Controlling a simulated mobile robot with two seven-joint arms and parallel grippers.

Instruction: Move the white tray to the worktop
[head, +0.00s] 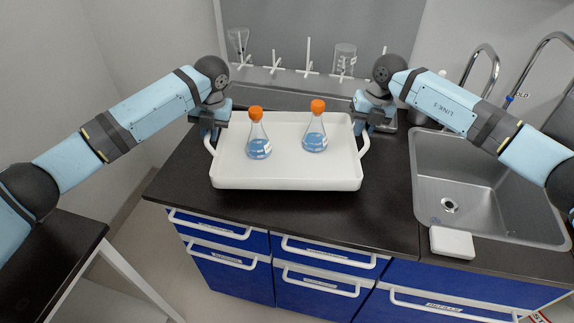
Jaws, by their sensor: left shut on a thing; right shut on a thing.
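The white tray (285,177) is over the black worktop (387,215), left of the sink; I cannot tell whether it touches the surface. Two flasks with orange caps and blue liquid stand upright in it, a left flask (258,146) and a right flask (315,138). My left gripper (209,135) is shut on the tray's left handle. My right gripper (365,132) is shut on the tray's right handle. The fingertips are partly hidden by the gripper bodies.
A metal sink (478,185) with taps is on the right. A white box (452,242) lies at the worktop's front edge. A drying rack with glassware, including a beaker (343,60), stands behind the tray. Blue drawers (325,250) are below. Another black table (45,265) is at lower left.

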